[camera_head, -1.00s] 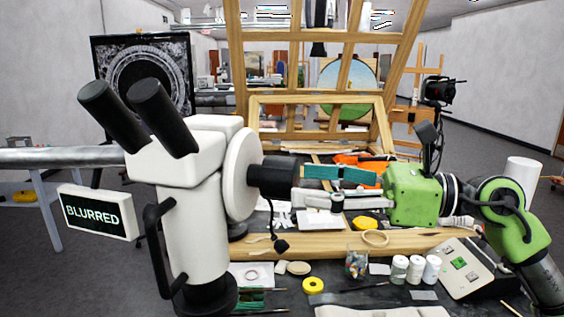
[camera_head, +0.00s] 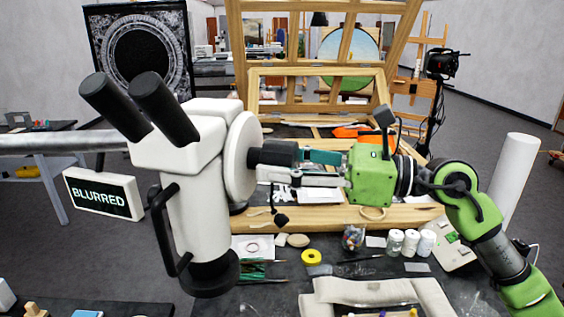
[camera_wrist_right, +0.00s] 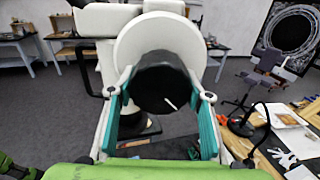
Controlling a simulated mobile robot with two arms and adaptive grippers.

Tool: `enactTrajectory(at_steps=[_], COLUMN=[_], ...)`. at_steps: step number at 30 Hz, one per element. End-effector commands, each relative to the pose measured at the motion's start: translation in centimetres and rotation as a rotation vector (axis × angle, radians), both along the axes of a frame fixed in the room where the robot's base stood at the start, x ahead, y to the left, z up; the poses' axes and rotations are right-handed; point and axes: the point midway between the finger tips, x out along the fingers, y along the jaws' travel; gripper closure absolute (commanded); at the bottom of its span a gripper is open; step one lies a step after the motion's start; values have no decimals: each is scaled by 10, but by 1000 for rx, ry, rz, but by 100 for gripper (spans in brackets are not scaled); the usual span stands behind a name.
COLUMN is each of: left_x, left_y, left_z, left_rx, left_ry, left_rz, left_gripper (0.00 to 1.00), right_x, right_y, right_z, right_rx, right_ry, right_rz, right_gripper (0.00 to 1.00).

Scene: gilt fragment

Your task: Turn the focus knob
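The focus knob (camera_head: 272,153) is a black cylinder on the right side of the white microscope (camera_head: 196,210), in front of a white disc (camera_head: 241,158). My right gripper (camera_head: 302,167) points left at the knob, its teal-padded fingers level with the knob's outer end. In the right wrist view the knob (camera_wrist_right: 160,85) fills the gap between the fingertips (camera_wrist_right: 160,80), with a short white mark on its face. The fingers are spread; whether they touch the knob is unclear. A sign (camera_head: 104,194) on the microscope reads BLURRED. My left gripper is out of view.
A wooden frame (camera_head: 340,215) stands behind on the table. Jars (camera_head: 411,242), a yellow tape ring (camera_head: 311,257) and a beige padded rest (camera_head: 345,290) lie below the gripper. A screen (camera_head: 140,52) with a ring picture stands at the back left.

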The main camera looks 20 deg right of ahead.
Motion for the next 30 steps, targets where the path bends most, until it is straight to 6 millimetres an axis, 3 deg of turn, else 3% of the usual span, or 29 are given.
enactTrajectory(at_steps=[8,30], left_x=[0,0], left_y=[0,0], left_z=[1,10], left_rx=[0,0], left_ry=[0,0], left_rz=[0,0], left_gripper=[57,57], right_x=[0,-1], right_y=[-1,0], right_z=[0,1], right_rx=[25,251], right_ry=[41,407], right_rz=[-2,-2], right_gripper=[75,75])
